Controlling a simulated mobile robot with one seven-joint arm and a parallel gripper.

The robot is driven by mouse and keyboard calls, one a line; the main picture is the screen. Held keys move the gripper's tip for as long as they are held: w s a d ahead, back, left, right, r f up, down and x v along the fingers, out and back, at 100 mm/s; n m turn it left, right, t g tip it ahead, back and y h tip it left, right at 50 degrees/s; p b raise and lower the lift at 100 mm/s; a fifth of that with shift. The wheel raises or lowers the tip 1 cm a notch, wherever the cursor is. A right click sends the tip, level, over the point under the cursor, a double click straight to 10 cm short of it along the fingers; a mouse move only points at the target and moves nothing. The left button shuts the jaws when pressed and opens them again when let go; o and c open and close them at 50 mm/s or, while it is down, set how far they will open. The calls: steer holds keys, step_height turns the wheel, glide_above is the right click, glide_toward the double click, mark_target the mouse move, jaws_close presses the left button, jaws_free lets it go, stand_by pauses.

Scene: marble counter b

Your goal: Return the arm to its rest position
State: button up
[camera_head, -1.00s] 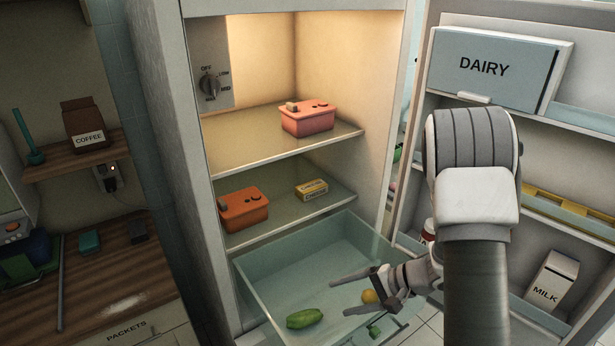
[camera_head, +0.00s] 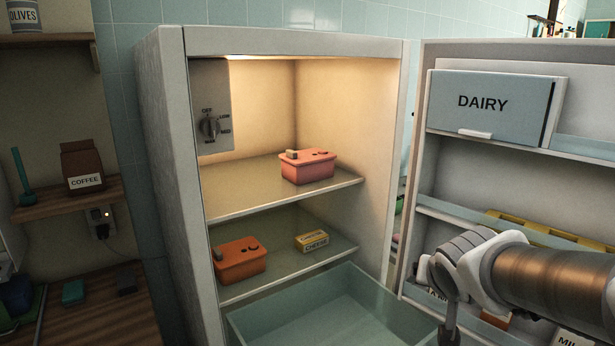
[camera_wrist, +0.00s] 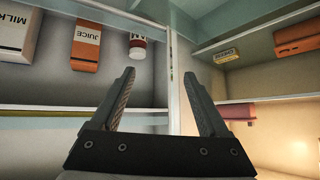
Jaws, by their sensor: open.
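My gripper (camera_wrist: 160,105) is open and empty in the wrist view, with its two dark fingers spread apart. Nothing is between the fingers. In the head view my arm comes in from the right edge, in front of the open fridge door. My gripper's fingers are out of the head view, below its lower edge. The open fridge (camera_head: 172,130) stands in the middle of the head view. Its clear drawer (camera_head: 345,300) is pulled out at the bottom, and its front part is cut off by the frame.
A pink container (camera_head: 308,170) sits on the upper shelf. An orange container (camera_head: 238,262) and a cheese box (camera_head: 312,241) sit on the lower shelf. The open door has a dairy box (camera_head: 488,105). A juice carton (camera_wrist: 86,45) shows in the door. A counter lies at left.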

steer(key=s+a+f+n+g+y+b, duration=0.1)
steer(key=s+a+n, duration=0.1)
steer(key=s, duration=0.6)
steer(key=s+a+f+n+g+y+b, duration=0.1)
steer(key=s+a+n+g, duration=0.1)
steer(key=s+a, duration=0.3)
steer(key=s, duration=0.4)
steer(key=shift+a+f, duration=0.2)
steer(key=shift+f, duration=0.05)
